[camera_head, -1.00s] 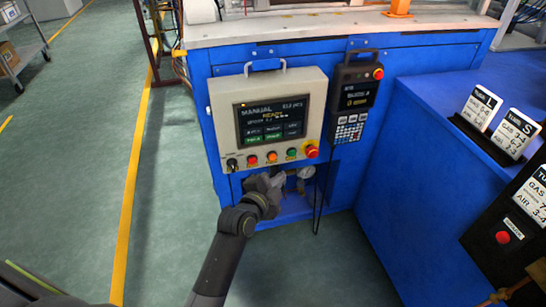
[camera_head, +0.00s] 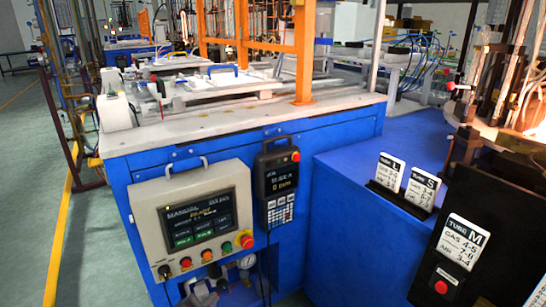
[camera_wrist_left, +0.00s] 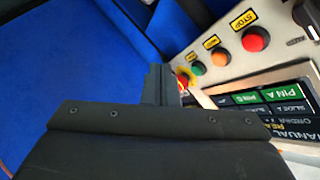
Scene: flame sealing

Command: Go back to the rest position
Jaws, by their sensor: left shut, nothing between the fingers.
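My left gripper (camera_head: 204,292) shows at the bottom edge of the head view, just below the grey control box. Its arm is mostly out of the picture. In the left wrist view its fingers (camera_wrist_left: 162,84) are together and empty, pointing toward the panel's row of buttons. I cannot tell the exact gap to the panel. My right gripper is in neither view.
The control box (camera_head: 168,212) with its screen, buttons and red emergency knob (camera_head: 247,241) hangs on the blue cabinet (camera_head: 140,167). A pendant (camera_head: 277,186) hangs beside it. Tube cards (camera_head: 391,170) stand on the blue bench at right. Green floor lies clear at left.

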